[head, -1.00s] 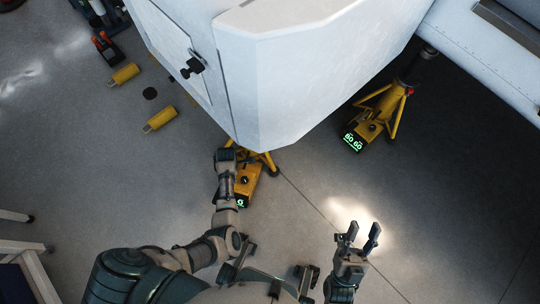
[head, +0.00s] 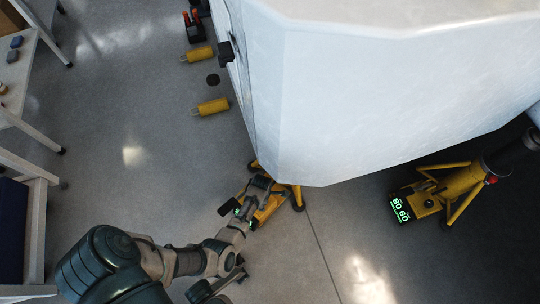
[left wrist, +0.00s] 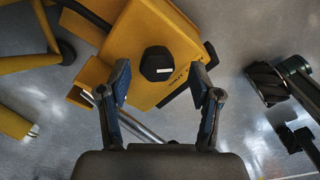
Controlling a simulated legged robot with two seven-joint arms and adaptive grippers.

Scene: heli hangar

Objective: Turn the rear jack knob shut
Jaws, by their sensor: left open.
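In the left wrist view a black knob (left wrist: 157,64) with a small white mark sits on the yellow jack body (left wrist: 135,40). My left gripper (left wrist: 160,85) is open, its two fingers apart on either side just below the knob, not closed on it. In the head view the same yellow jack (head: 270,205) stands on the floor under the white fuselage corner, partly hidden by my left gripper (head: 262,188) and arm. A second yellow jack (head: 450,186) with a lit green display stands at the right. My right gripper does not show in the head view now.
The white fuselage (head: 370,90) overhangs the jacks closely. Two yellow cylinders (head: 212,107) and a black disc (head: 212,80) lie on the floor at upper left. A bench (head: 38,215) stands at the left edge. The floor between is clear.

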